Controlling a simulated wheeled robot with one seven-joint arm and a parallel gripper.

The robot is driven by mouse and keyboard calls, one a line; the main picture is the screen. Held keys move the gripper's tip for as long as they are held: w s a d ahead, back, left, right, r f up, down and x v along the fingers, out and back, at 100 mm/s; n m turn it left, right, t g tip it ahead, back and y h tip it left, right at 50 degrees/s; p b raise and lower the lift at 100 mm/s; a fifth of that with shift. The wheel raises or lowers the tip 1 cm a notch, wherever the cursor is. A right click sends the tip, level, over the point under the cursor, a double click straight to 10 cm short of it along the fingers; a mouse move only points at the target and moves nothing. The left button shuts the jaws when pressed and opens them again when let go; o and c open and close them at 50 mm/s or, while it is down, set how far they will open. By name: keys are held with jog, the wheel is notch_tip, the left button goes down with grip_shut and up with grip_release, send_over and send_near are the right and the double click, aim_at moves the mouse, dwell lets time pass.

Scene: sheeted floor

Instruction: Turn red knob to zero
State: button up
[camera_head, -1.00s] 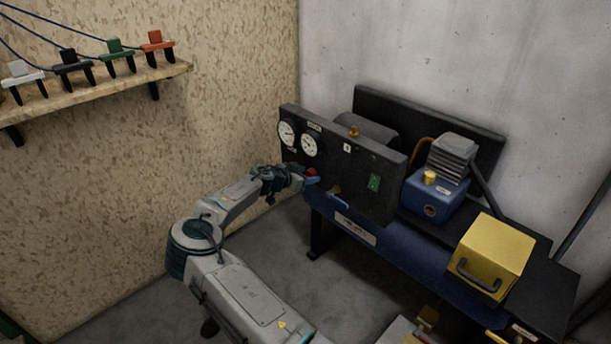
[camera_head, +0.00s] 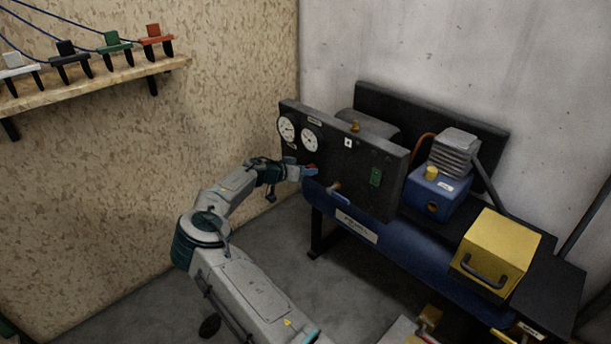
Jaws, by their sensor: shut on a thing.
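The red knob (camera_head: 312,167) is on the lower left of the black panel (camera_head: 358,190), under two round white gauges (camera_head: 287,128). Only a small red part of it shows. My gripper (camera_head: 307,171) is at the panel, shut on the knob, and its fingers hide most of it. My arm reaches in from the lower left. The knob's scale and its setting are too small and covered to read.
A green switch (camera_head: 376,177) and a lever with a blue handle (camera_head: 340,196) are right of the knob. A blue compressor (camera_head: 434,195) and a yellow box (camera_head: 494,255) stand further right. A shelf (camera_head: 100,82) hangs on the left wall.

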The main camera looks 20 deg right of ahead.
jog(key=shift+w+a+f+n+g+h+b, duration=0.2)
jog(key=shift+n+g+h+b, duration=0.65)
jog(key=shift+n, duration=1.9)
jog(key=shift+s+d+f+n+g+h+b, duration=0.1)
jog(key=shift+f+n+g+h+b, duration=0.2)
jog(key=shift+n+h+b, duration=1.75)
jog(key=shift+w+a+f+n+g+h+b, duration=0.15)
jog(key=shift+f+n+g+h+b, duration=0.35)
jog(key=shift+n, duration=3)
jog(key=shift+d+r, duration=0.15)
jog(key=shift+r, duration=0.15)
jog(key=o, duration=1)
jog(key=shift+c, duration=0.2)
jog(key=a+f+p, duration=0.1)
jog(key=a+f, duration=0.1)
jog(key=a, duration=1.1)
jog(key=shift+a+f, duration=0.2)
jog(key=shift+a, duration=0.15)
